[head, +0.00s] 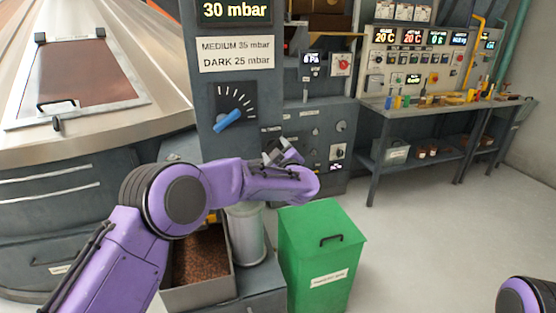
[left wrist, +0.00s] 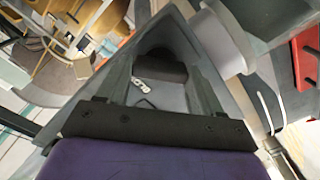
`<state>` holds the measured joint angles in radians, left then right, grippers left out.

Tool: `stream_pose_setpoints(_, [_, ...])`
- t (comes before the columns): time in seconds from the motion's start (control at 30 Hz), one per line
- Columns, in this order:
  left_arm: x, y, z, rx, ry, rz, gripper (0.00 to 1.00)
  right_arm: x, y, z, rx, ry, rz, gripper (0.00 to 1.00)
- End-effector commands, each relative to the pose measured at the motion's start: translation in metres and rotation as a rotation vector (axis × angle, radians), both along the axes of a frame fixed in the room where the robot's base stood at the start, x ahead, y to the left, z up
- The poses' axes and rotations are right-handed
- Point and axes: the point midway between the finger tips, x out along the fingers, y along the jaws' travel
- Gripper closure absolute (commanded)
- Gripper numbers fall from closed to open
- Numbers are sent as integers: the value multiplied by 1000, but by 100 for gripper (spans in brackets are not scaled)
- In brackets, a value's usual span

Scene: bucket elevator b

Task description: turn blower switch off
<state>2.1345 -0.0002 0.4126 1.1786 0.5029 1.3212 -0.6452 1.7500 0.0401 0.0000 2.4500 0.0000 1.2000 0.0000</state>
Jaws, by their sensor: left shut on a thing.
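My left gripper (head: 284,153) is at the grey control panel (head: 320,115), with its fingers pointing at the panel's lower left part. In the left wrist view the gripper (left wrist: 165,25) has its grey fingers closing toward each other at the top. It is shut on a small switch on the panel, taken to be the blower switch. The fingers hide that switch, so its setting and label cannot be read. My right gripper is out of view; only a bit of my right arm shows at the lower right.
A blue pointer knob (head: 228,120) sits left of the gripper. A red-plated knob (head: 341,64) is above right. Below stand a green bin (head: 320,255), a metal cylinder (head: 245,235) and a tray of brown granules (head: 200,290). A workbench (head: 440,106) is at the right; the floor before it is clear.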

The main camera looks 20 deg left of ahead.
Motion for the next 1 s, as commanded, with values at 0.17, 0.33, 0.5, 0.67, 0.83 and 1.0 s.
stream_pose_setpoints(0.17, [0,-1,-5,-139,-96,-2,64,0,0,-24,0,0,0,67])
stream_pose_setpoints(0.33, [0,0,-4,-274,-186,-2,64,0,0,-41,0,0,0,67])
stream_pose_setpoints(0.5, [0,0,-4,-405,-275,-2,64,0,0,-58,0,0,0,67])
stream_pose_setpoints(0.67, [0,0,-3,-517,-350,-2,64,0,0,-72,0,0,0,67])
stream_pose_setpoints(0.83, [0,0,-2,-612,-414,-2,65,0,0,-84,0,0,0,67])
stream_pose_setpoints(1.0, [0,0,-1,-681,-461,-2,65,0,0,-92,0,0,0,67])
